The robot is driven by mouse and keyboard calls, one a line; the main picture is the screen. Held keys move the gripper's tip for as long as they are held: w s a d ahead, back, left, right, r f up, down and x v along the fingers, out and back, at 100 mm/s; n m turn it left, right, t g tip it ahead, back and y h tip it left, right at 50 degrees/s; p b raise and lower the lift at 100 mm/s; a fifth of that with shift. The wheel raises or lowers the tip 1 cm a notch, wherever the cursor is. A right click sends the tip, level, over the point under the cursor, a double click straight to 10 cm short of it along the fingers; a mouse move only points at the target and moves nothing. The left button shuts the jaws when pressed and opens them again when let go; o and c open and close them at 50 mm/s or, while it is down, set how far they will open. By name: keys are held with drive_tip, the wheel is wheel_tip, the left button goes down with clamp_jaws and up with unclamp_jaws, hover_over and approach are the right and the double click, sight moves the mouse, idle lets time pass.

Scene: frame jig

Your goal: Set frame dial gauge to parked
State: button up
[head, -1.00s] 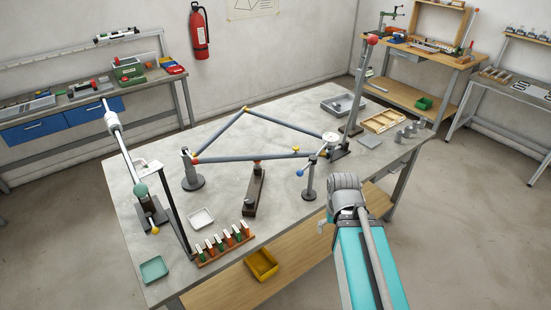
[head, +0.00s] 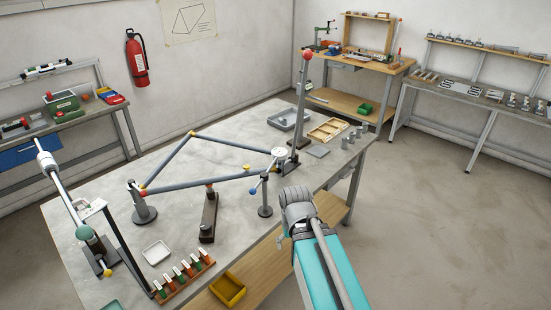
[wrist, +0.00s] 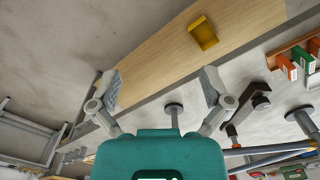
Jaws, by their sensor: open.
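The dial gauge (head: 279,152), a small round white dial, stands near the right end of the tube frame (head: 215,182). Beside it is a post (head: 265,196) on a round base, with a blue ball-ended lever (head: 253,191) pointing left. My arm reaches in from the lower right in the head view, its wrist off the table's front edge; there the fingers are mostly hidden. In the wrist view my gripper (wrist: 162,88) is open and empty, its fingers wide apart. A round grey base (wrist: 173,107) shows beyond them. The dial's reading is too small to tell.
A tall red-topped lever (head: 301,100) stands just right of the gauge. A grey tray (head: 289,120) and wooden tray (head: 328,130) lie behind. A yellow bin (head: 228,290) sits on the lower shelf (head: 270,262). The floor at right is clear.

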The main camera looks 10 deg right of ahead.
sight(256, 187)
idle(0.4)
drive_tip(key=shift+w+r, duration=0.1)
drive_tip(key=shift+w, duration=0.05)
drive_tip(key=c, duration=0.4)
drive_tip(key=shift+w+r+p, duration=0.25)
drive_tip(key=shift+w+p, duration=0.05)
drive_tip(key=shift+p, duration=0.1)
drive_tip(key=shift+c, duration=1.1)
drive_tip(key=w+a+r+m+p, duration=0.1)
drive_tip(key=w+r+m+p, duration=0.1)
drive_tip(key=w+r+p, duration=0.3)
drive_tip(key=w+a+r+m+y+p, duration=0.1)
drive_tip(key=w+r+p, duration=0.4)
drive_tip(key=w, duration=0.5)
drive_tip(key=w+a+r+m+t+p, duration=0.1)
drive_tip(key=w+a+r+m+p, duration=0.2)
drive_tip(key=w, duration=0.4)
drive_tip(key=shift+w+r+p, duration=0.15)
drive_tip(key=shift+r+p, duration=0.3)
drive_tip(key=shift+r, duration=0.1)
drive_tip(key=shift+w+r+p, duration=0.15)
drive_tip(key=shift+r+p, duration=0.3)
drive_tip(key=shift+r, duration=0.05)
drive_tip(key=shift+c, duration=0.2)
drive_tip(key=shift+w+a+r+m+y, duration=0.2)
drive_tip(key=shift+w+m+y, duration=0.1)
drive_tip(key=shift+w+m, duration=0.1)
drive_tip(key=shift+f, duration=0.2)
